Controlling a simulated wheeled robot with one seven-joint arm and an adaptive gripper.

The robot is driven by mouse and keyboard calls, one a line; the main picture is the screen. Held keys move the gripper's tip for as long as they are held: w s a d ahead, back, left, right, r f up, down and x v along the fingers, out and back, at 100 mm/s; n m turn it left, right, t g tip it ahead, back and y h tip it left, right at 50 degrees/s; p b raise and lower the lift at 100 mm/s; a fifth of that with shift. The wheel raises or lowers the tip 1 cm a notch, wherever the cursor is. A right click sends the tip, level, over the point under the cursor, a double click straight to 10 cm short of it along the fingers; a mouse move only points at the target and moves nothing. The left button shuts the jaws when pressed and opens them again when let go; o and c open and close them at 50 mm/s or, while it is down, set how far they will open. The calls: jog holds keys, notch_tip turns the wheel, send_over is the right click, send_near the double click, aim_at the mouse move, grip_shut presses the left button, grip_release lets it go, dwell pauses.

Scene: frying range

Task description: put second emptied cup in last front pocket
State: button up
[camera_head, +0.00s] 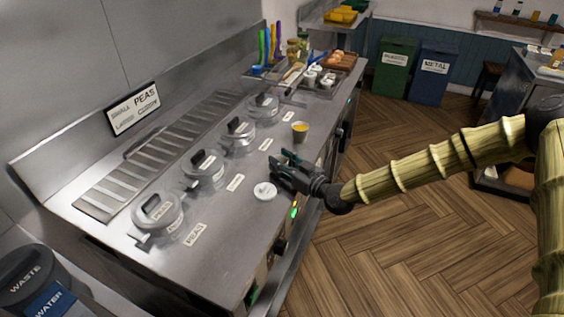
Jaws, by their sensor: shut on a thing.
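Several lidded pans (205,169) line the range behind small labels. A slatted grate (158,150) runs along the back. Bottles and coloured utensils (268,43) stand near the tray. Waste and water bins (28,277) are at lower left.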

jog(key=o, duration=0.8)
jog(key=shift+r, duration=0.1)
